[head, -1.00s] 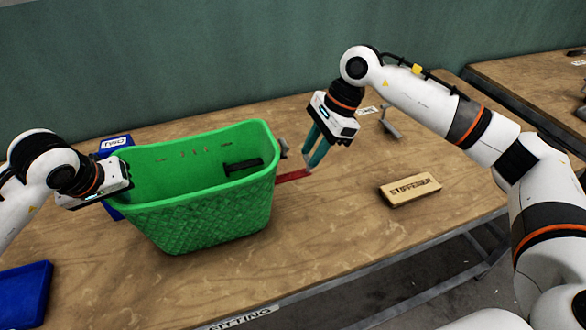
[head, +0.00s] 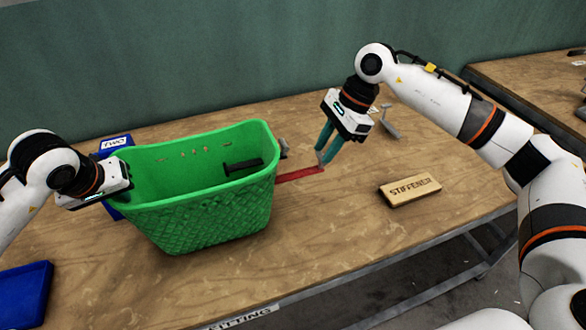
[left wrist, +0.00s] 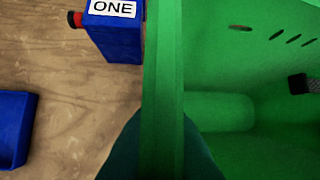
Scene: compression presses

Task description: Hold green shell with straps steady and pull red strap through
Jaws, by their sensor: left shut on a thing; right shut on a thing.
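The green shell (head: 200,215) is an open basket with slots, standing upright on the wooden table in the head view. My left gripper (left wrist: 160,150) is shut on the shell's left rim; in the left wrist view the green wall runs between its fingers. A black strap piece (head: 243,166) shows inside the shell near its right end. The red strap (head: 298,174) sticks out from the shell's right side, low over the table. My right gripper (head: 322,161) is shut on the strap's outer end. Where the strap passes into the shell is hidden.
A block marked STIFFENER (head: 410,190) lies to the right. A blue bin (head: 116,143) stands behind the shell's left end, and another blue tray (head: 25,290) is at the lower left. A grey metal part (head: 388,124) lies behind the right gripper.

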